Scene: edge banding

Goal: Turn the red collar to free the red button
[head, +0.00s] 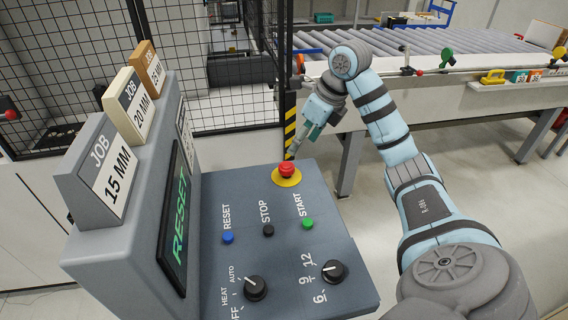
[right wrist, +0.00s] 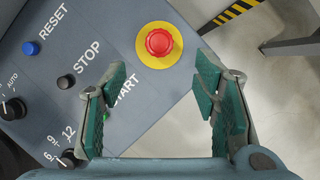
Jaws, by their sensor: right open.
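The red button (head: 287,170) is a mushroom-shaped emergency stop on a yellow disc (head: 287,180) at the far right corner of the grey control panel. In the right wrist view the red button (right wrist: 159,42) sits on its yellow ring (right wrist: 146,60), ahead of my fingers. A separate red collar cannot be told apart from the button. My right gripper (head: 295,150) is just beyond the button in the head view. In its wrist view the right gripper (right wrist: 165,95) is open and empty, its green-padded fingers spread apart, with the button beyond the gap between them. My left gripper is not in view.
The panel (head: 265,245) carries a blue RESET button (head: 228,238), a black STOP button (head: 268,230), a green START button (head: 308,223) and two black knobs. A screen housing with job cards stands left. A mesh fence (head: 215,65) and roller conveyor (head: 430,48) lie behind.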

